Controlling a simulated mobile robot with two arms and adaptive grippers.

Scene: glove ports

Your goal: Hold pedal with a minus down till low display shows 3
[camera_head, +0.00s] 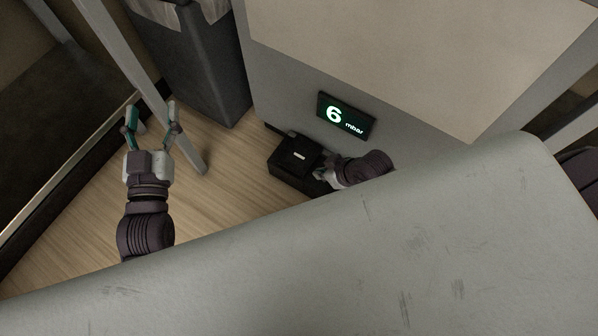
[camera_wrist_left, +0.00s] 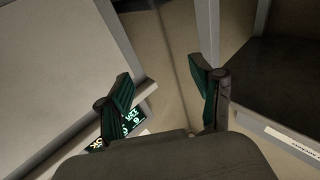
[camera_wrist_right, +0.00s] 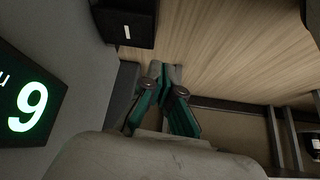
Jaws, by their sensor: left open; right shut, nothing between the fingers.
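The black pedal (camera_head: 294,155) with a white minus bar is on the wood floor at the foot of a grey cabinet. It also shows in the right wrist view (camera_wrist_right: 125,22). The low display (camera_head: 346,115) on the cabinet reads 6 mbar; its digit appears upside down in the right wrist view (camera_wrist_right: 27,107). My right gripper (camera_head: 320,173) is shut and empty at the pedal's right side, partly covering it. I cannot tell whether it touches the pedal. My left gripper (camera_head: 150,112) is open and empty, left of the pedal and well apart from it.
A large pale panel (camera_head: 330,260) crosses the foreground and hides part of the floor. A dark bin (camera_head: 195,65) stands behind the pedal to the left. A grey metal leg (camera_head: 135,85) stands close to my left gripper. Floor between the leg and pedal is clear.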

